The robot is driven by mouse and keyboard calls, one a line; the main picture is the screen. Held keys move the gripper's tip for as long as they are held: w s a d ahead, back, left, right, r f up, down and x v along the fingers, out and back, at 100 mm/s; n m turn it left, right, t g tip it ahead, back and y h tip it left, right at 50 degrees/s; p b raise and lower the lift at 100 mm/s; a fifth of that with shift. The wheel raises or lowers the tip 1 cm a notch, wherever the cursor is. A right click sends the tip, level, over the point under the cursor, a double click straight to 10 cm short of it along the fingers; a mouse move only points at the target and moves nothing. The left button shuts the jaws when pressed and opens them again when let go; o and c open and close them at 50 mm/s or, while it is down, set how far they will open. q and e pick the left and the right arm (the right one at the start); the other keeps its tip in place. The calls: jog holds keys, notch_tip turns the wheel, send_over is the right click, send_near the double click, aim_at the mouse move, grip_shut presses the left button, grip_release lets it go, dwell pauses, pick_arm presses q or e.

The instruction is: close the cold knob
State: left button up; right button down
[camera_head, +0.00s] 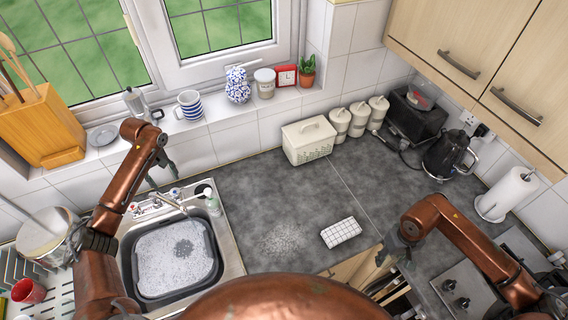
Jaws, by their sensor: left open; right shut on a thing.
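The sink tap (170,202) stands behind the basin, with a small knob (134,208) to its left and another small knob (175,193) by its right side. The left knob seems to have a reddish mark; the cold mark is too small to read, and I cannot tell how far either knob is turned. My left gripper (163,177) is open and points down just above and behind the tap, close to the right knob. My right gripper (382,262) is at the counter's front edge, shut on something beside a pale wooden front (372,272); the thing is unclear.
A dark basin (128,262) with soapy water sits in the sink. Mugs and jars line the window sill.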

aim_at(175, 192)
pick_arm(q)
jog(key=f, duration=0.6)
jog(key=f+p, duration=0.1)
jog(key=f, duration=0.2)
jog(key=shift+w+d+f, duration=0.15)
jog(key=shift+w, duration=0.2)
pick_arm(e)
jog(key=shift+w+r, duration=0.25)
jog(key=shift+r, duration=0.3)
pick_arm(q)
jog(key=shift+s+f, duration=0.1)
jog(key=shift+f, duration=0.15)
pick_arm(e)
jog(key=shift+s+r, duration=0.1)
pick_arm(q)
jog(key=shift+w+d+f, duration=0.1)
jog(key=shift+w+f, duration=0.1)
jog(key=shift+f, duration=0.15)
pick_arm(e)
jog(key=shift+w+d, duration=0.1)
jog(key=shift+w, duration=0.1)
pick_arm(q)
jog(key=shift+s, duration=0.15)
jog(key=shift+c, duration=1.3)
pick_arm(e)
jog(key=shift+s, duration=0.15)
pick_arm(q)
jog(key=c, duration=0.9)
jog(key=shift+r, duration=0.1)
